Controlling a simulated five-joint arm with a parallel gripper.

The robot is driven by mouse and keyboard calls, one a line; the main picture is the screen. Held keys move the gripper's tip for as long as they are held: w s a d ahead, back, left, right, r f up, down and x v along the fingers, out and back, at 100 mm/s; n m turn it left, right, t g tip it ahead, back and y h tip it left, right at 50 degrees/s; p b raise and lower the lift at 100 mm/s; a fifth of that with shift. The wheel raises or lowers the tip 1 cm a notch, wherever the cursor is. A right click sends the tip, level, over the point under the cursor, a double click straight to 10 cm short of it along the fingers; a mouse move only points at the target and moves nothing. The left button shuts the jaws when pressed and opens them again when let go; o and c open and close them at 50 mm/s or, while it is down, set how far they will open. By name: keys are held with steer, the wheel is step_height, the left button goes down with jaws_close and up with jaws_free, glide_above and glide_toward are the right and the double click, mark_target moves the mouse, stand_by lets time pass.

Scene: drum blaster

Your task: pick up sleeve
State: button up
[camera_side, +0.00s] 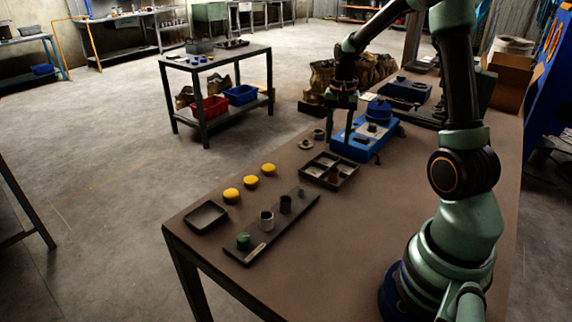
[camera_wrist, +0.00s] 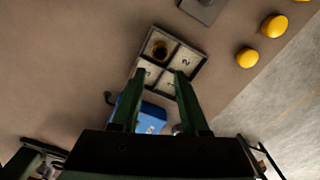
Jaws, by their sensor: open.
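A four-compartment tray (camera_side: 318,177) sits on the brown table, and it also shows in the wrist view (camera_wrist: 187,52). A small brownish ring-shaped piece, which looks like a sleeve (camera_wrist: 160,49), stands in one compartment; in the side view it is a short dark-brown cylinder (camera_side: 333,174). A hollow grey cylinder (camera_side: 266,221) on the dark strip also has a sleeve-like shape; I cannot tell which is meant. My gripper (camera_side: 341,134) is open and empty, pointing down near the blue fixture, behind the tray. Its fingertips (camera_wrist: 160,73) show apart in the wrist view.
The blue fixture (camera_side: 350,147) stands behind the tray. The dark strip (camera_side: 282,232) holds a green piece (camera_side: 243,241) and a black cylinder (camera_side: 285,204). Several yellow domes (camera_side: 232,195) and an empty square tray (camera_side: 205,216) lie near the left edge. Table right of the strip is clear.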

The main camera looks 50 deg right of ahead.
mark_target(334, 172)
step_height(334, 172, down, 12)
steer(key=shift+f, duration=0.1)
stand_by(0.5)
jaws_close()
